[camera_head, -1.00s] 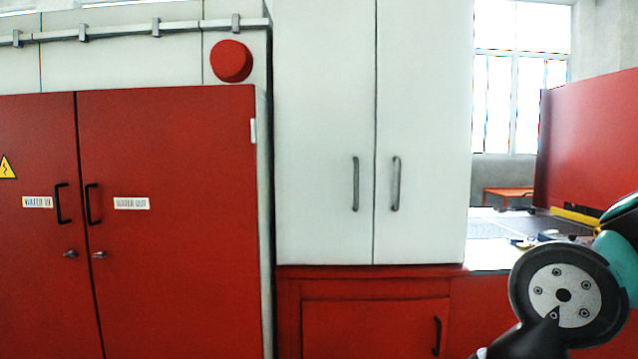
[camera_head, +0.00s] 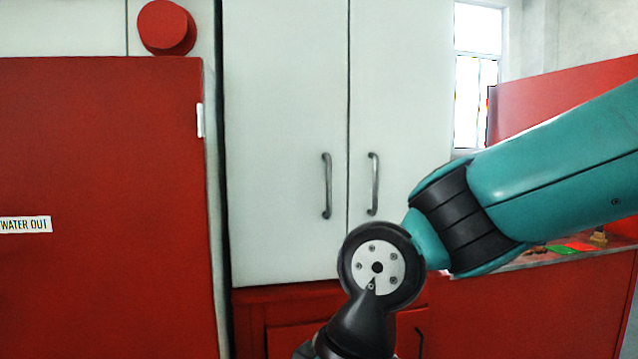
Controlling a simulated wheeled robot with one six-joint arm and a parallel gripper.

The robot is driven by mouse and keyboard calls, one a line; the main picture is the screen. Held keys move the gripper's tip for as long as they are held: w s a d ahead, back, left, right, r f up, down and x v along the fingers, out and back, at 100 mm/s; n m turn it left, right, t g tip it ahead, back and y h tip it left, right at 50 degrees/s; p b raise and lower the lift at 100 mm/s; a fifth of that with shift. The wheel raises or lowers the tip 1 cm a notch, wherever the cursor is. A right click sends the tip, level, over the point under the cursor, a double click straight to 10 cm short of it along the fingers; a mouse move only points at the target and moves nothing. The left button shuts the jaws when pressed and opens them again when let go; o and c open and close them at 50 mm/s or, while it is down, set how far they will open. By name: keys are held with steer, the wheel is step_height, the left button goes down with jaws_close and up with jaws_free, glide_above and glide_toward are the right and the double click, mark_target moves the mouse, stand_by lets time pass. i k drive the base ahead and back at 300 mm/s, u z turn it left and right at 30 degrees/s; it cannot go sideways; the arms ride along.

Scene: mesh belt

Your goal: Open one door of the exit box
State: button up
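The exit box appears to be the tall white cabinet with two doors in the middle of the view. Its left door (camera_head: 283,120) and right door (camera_head: 400,100) are both shut, with a thin dark seam between them. Each has a grey vertical bar handle near the seam: the left handle (camera_head: 327,186) and the right handle (camera_head: 373,184). My teal and black arm reaches in from the right, and its dark joint covers the lower part of the right door. My gripper is outside the view, below the bottom edge.
A red cabinet (camera_head: 110,200) labelled WATER OUT stands at the left, its door shut. A red base with a panel (camera_head: 290,340) lies under the white doors. A red panel (camera_head: 560,95) and a worktop with small coloured items (camera_head: 570,248) are at the right.

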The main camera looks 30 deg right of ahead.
mark_target(286, 62)
steer(key=z, duration=0.5)
steer(key=i, duration=0.9)
steer(key=z, duration=0.65)
